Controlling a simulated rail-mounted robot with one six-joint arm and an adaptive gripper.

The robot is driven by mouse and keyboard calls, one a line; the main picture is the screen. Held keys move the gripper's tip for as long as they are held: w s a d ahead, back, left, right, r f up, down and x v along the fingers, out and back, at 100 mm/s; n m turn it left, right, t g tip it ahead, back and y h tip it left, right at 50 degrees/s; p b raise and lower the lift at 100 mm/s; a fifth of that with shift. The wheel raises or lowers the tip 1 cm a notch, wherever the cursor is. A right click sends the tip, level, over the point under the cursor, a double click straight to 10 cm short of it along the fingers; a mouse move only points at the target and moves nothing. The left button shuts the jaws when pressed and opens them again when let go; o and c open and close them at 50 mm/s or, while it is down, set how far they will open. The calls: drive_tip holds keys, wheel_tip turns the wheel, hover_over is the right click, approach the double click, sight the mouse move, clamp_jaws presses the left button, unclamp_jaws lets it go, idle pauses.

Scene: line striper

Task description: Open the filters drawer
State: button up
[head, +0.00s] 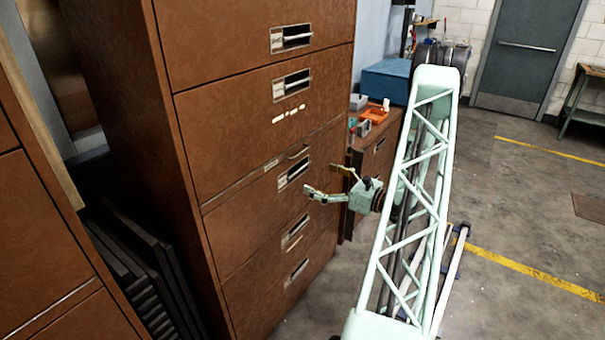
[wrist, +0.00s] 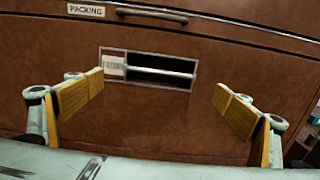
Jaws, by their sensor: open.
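The filters drawer (head: 245,215) is a brown front in the tall cabinet in the head view. It looks closed. Its recessed pull (head: 294,172) has a pale frame and a bar. In the wrist view the pull (wrist: 160,70) shows a bright bar across a dark recess, with a small label at its left that seems to read FILTERS. My gripper (head: 322,181) is open and empty in front of the drawer. In the wrist view its yellow-padded fingers (wrist: 160,90) stand left and right of the pull, apart from it.
A thin slot drawer labelled PACKING (wrist: 86,10) lies just above. More drawers with similar pulls are above and below. A low cabinet with an orange tray (head: 373,116) and a blue box (head: 386,80) stands beyond. Open floor (head: 500,220) lies to the right.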

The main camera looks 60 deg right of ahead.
sight(303, 172)
drive_tip(key=shift+w+b, duration=0.45)
drive_tip(key=shift+w, duration=3.4)
drive_tip(key=c, duration=1.2)
drive_tip(key=shift+o, duration=0.2)
drive_tip(key=shift+s, duration=0.1)
drive_tip(key=s+p, duration=0.1)
drive_tip(key=s, duration=2.9)
drive_tip(key=shift+s, duration=0.4)
drive_tip(key=o, duration=1.2)
drive_tip(key=shift+c, duration=0.2)
